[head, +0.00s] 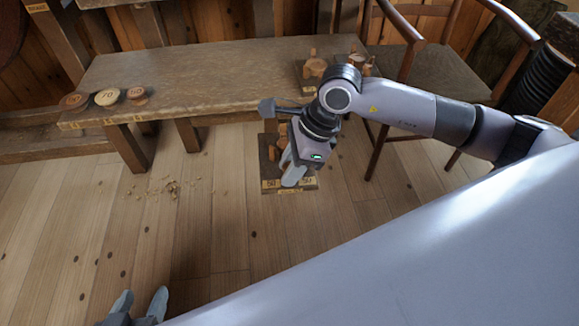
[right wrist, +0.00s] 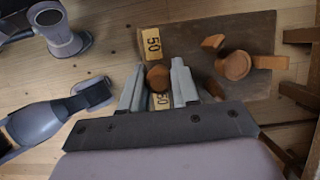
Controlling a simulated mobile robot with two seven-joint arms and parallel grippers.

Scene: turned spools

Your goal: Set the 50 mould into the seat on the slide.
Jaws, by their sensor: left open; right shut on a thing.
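My right gripper (head: 292,180) is low over the front end of a dark board (head: 268,168) with yellow 50 labels, below the bench's front edge. In the right wrist view its fingers (right wrist: 158,90) are shut on a small round brown piece, taken as the 50 mould (right wrist: 158,77); no number on it is readable. The board (right wrist: 190,32) carries a round wooden piece (right wrist: 235,65) with blocks around it, right of the fingers. Whether this is the seat, I cannot tell. Whether the held mould touches the board is unclear. My left gripper (head: 140,302) is open and empty, at the bottom left.
A long bench (head: 190,75) holds several round moulds at its left end, one marked 70 (head: 107,97). Another board with wooden pieces (head: 316,67) is at its right end. A chair (head: 430,72) stands right. Shavings (head: 165,187) lie on open floor.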

